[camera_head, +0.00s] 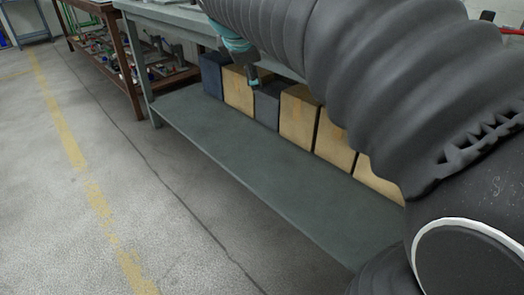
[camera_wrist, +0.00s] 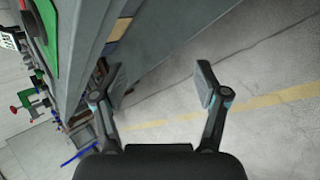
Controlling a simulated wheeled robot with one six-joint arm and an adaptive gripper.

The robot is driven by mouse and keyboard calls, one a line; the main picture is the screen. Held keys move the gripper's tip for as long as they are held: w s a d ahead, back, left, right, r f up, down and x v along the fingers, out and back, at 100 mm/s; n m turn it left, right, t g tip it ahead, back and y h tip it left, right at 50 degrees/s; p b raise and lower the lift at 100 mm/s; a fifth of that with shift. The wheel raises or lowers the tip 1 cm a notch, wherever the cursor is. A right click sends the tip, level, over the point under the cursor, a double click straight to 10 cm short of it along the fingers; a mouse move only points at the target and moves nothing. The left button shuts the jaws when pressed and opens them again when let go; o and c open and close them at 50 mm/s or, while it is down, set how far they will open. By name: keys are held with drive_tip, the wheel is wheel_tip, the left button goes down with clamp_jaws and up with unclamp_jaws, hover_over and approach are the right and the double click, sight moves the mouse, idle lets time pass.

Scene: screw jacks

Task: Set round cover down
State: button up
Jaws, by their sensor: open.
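My gripper (camera_wrist: 160,88) shows in the wrist view with its two fingers spread apart and nothing between them. Beyond the fingers are the side of a grey bench and the concrete floor. In the head view my arm covers the upper right, and a small part near my wrist shows above the lower shelf; the fingers cannot be made out clearly there. I cannot make out a round cover in either view.
The grey bench's lower shelf (camera_head: 225,165) holds a row of tan and dark boxes (camera_head: 299,116); its front part is bare. A brown rack (camera_head: 128,62) with small parts stands further left. The floor (camera_head: 90,200) with a yellow line is clear.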

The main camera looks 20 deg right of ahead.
drive_tip(key=s+a+f+m+y, duration=0.2)
drive_tip(key=s+a+f+m, duration=0.2)
drive_tip(key=s+f, duration=0.5)
drive_tip(key=s+a+f+m+g+y, duration=0.1)
drive_tip(key=s+a+f+m+y, duration=0.2)
drive_tip(key=s+f+m, duration=0.6)
drive_tip(key=s+a, duration=0.1)
drive_tip(key=s, duration=0.3)
drive_tip(key=shift+s+f+m, duration=0.3)
drive_tip(key=shift+s+f, duration=0.1)
